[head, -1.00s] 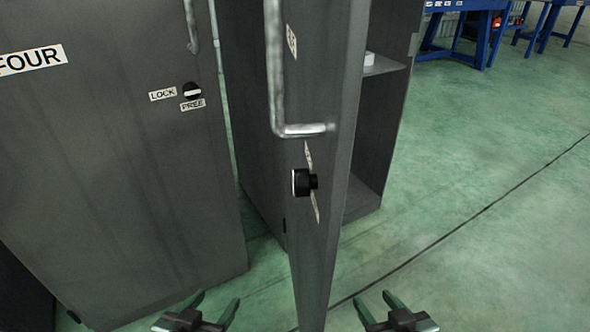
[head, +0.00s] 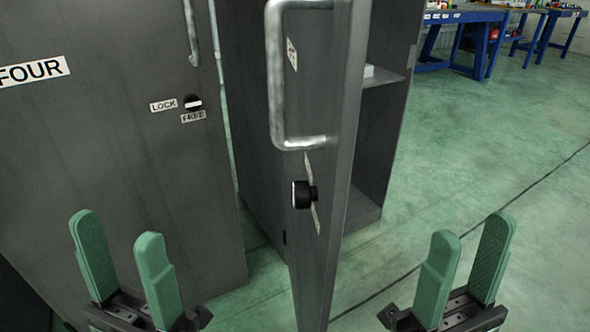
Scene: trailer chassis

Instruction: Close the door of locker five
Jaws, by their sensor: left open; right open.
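A grey locker door (head: 335,200) stands open, seen nearly edge-on in the middle of the head view. It carries a metal handle (head: 277,85), a black lock knob (head: 302,195) and a small label too oblique to read. The open locker body (head: 385,150) shows behind it with a shelf inside. My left gripper (head: 122,262) is open and empty at the lower left, in front of the locker marked FOUR. My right gripper (head: 466,268) is open and empty at the lower right, to the right of the door. Neither visibly touches the door.
The locker marked FOUR (head: 110,160) stands shut on the left, with a lock knob (head: 193,103) and LOCK and FREE labels. Green floor (head: 520,160) is clear on the right. Blue workbenches (head: 465,40) stand at the back right.

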